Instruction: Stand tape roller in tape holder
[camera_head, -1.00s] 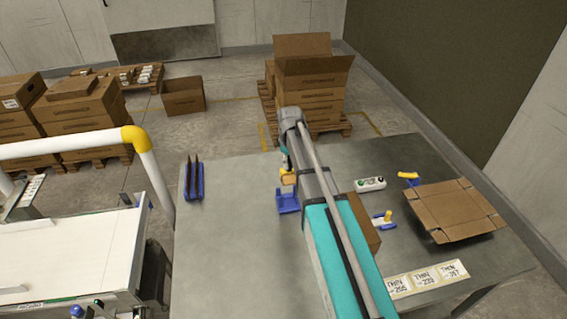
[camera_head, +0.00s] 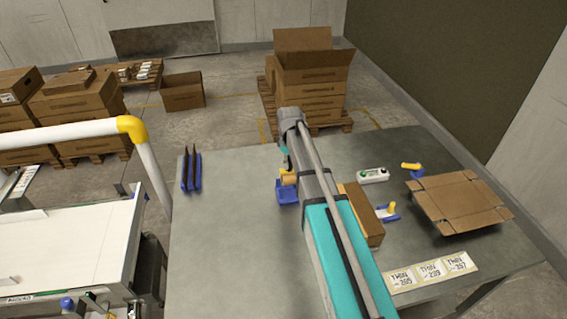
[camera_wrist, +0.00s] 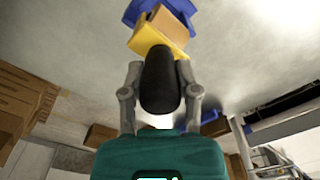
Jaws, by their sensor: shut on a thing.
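My gripper (camera_wrist: 160,95) is shut on the black handle (camera_wrist: 160,82) of the tape roller. The roller's yellow frame (camera_wrist: 148,42) and tan tape roll (camera_wrist: 166,24) point away from the gripper in the wrist view. In the head view the tan roll (camera_head: 288,177) shows beside my arm, just above the blue tape holder (camera_head: 287,193) in the picture. The holder stands on the grey table and also shows behind the roll in the wrist view (camera_wrist: 140,9). Whether roller and holder touch, I cannot tell. My arm hides much of the gripper in the head view.
Blue racks with dark dividers (camera_head: 190,173) stand at the table's left. The table's left front is clear.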

